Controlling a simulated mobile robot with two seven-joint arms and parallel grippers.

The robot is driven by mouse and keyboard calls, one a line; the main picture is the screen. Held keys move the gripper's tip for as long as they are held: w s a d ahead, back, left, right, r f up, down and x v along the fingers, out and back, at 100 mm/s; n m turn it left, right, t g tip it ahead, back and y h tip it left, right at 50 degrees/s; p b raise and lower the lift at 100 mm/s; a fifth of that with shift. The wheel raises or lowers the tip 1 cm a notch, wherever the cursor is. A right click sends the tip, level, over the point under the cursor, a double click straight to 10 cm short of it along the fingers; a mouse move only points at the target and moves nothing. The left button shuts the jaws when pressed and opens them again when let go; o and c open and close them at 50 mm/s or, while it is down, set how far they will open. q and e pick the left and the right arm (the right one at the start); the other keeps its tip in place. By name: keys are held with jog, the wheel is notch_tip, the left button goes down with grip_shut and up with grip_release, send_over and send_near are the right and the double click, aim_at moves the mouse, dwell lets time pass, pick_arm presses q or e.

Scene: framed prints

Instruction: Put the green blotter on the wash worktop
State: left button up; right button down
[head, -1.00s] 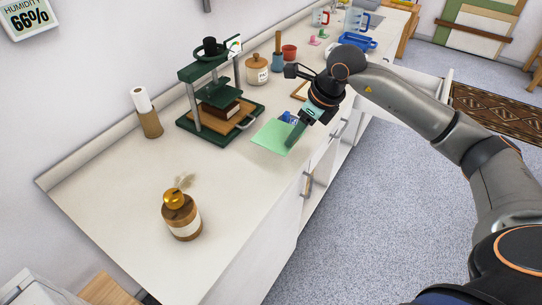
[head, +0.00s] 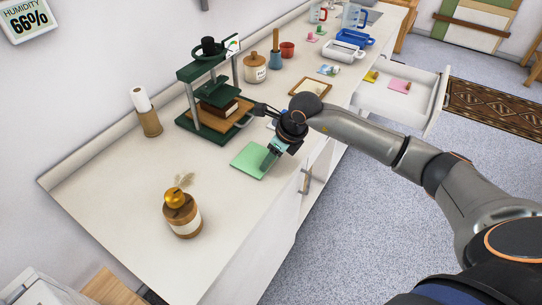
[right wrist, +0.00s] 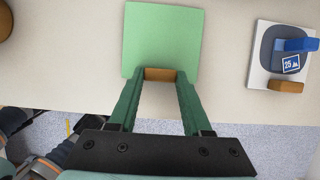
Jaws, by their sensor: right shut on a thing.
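The green blotter (head: 250,160) is a flat pale green square with a small brown tab (right wrist: 159,74) on its near edge. My right gripper (head: 272,158) is shut on the tab, and the right wrist view shows both dark green fingers (right wrist: 158,88) on either side of it. The blotter (right wrist: 163,35) is over the front part of the pale worktop (head: 120,190). I cannot tell whether it touches the surface or hangs just above it. My left gripper is not in view.
A green press (head: 215,95) stands behind the blotter. A brown bottle (head: 183,215) and a paper roll (head: 145,112) stand to its left. Beyond are a wooden frame (head: 310,87), a white tray (head: 343,51) and a blue tray (head: 355,37). An open drawer (head: 395,105) juts out at right.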

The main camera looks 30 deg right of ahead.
jog(key=shift+f, duration=0.1)
jog(key=shift+c, duration=1.7)
grip_release()
jog(key=shift+r, duration=0.25)
jog(key=v, duration=1.2)
jog(key=shift+d+f, duration=0.1)
jog(key=shift+f, duration=0.05)
